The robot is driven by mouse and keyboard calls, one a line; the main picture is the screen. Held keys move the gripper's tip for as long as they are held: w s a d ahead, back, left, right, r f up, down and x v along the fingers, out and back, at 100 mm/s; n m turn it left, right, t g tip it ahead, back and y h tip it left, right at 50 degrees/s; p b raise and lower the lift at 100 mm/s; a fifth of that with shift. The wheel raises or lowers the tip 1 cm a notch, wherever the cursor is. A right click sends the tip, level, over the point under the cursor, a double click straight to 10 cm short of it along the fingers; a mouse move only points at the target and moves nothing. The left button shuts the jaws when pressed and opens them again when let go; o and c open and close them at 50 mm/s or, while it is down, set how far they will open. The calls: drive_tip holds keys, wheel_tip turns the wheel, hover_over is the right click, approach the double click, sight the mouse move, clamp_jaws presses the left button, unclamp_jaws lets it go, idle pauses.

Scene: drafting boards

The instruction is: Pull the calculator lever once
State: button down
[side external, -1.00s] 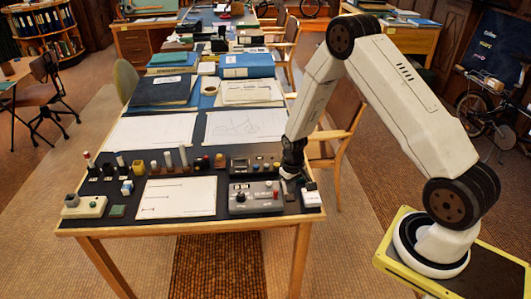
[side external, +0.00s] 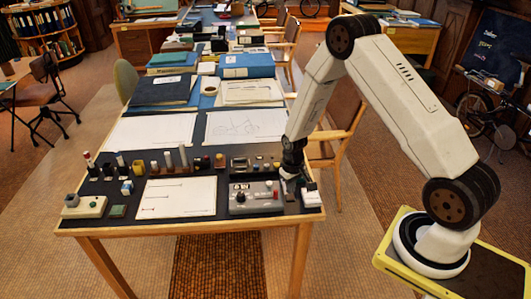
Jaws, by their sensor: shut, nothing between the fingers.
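The calculator (side external: 254,199) is a grey box with a dark display and a red knob, near the front right corner of the drafting table. A lever cannot be clearly made out; the right side of the calculator is next to my gripper. My gripper (side external: 287,177) points down at the calculator's back right corner. It is shut with nothing in it. Its fingertips are small and dark here, and I cannot tell whether they touch the calculator.
A small white-topped device (side external: 311,197) stands right of the calculator. A white sheet (side external: 177,198) lies to its left. Small bottles and blocks line the table behind. A beige box (side external: 84,207) sits at the left corner. A chair (side external: 338,140) stands at the right edge.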

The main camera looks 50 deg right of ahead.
sight(290, 196)
drive_tip(key=shift+w+f, duration=0.1)
drive_tip(key=shift+f, duration=1.95)
drive_tip(key=shift+r, duration=4)
drive_tip(key=shift+a+r, duration=0.2)
drive_tip(key=shift+r, duration=0.15)
drive_tip(key=s+a+r+n+t, duration=0.2)
drive_tip(key=s+a+r+n, duration=0.1)
drive_tip(key=s+a+r, duration=0.8)
wheel_tip(290, 196, up, 4)
drive_tip(key=shift+s+a+t, duration=0.2)
drive_tip(key=shift+a+t, duration=0.1)
drive_tip(key=shift+a, duration=0.35)
